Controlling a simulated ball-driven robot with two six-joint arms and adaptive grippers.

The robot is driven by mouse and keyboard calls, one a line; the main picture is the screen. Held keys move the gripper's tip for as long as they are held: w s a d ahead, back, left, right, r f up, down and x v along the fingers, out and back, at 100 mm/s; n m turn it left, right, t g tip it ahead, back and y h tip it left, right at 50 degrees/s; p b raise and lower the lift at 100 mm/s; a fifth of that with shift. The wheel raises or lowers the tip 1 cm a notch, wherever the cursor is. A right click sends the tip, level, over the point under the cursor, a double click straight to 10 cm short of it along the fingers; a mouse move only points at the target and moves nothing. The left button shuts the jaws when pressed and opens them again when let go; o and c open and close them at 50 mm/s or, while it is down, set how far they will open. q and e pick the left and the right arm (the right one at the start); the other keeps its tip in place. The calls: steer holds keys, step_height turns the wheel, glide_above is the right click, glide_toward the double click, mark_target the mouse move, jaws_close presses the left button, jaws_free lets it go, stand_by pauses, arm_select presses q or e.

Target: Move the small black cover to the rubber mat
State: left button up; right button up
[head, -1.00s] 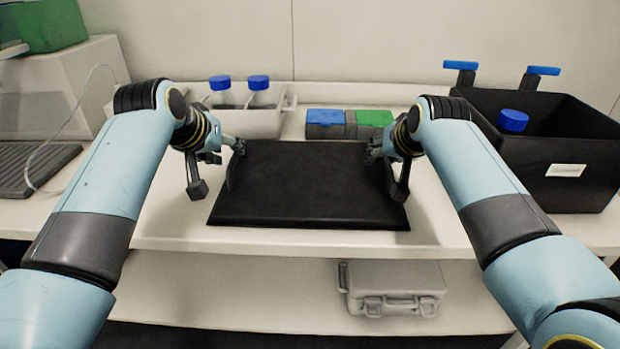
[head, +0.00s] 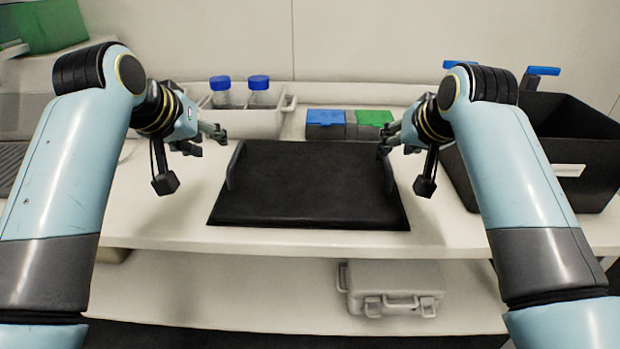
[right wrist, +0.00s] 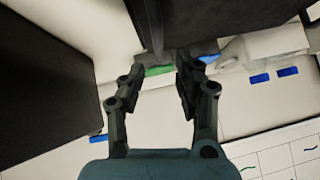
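A flat black piece (head: 310,190) with an upright handle at its left side and another at its right side lies on the middle of the bench. I take it as the cover; its dark surface blends with whatever is beneath, so I cannot separate a mat from it. My left gripper (head: 208,140) is open and empty, just left of and apart from the left handle (head: 235,166). My right gripper (head: 386,145) is close to the right handle (head: 389,172). In the right wrist view its fingers (right wrist: 157,82) are spread with nothing between them.
A white rack (head: 235,122) with two blue-capped bottles stands at the back left. Blue (head: 325,117) and green (head: 374,118) lidded boxes stand behind the black piece. A large black bin (head: 575,140) is at right. A grey case (head: 392,282) is on the lower shelf.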

steer(key=shift+v, duration=1.85)
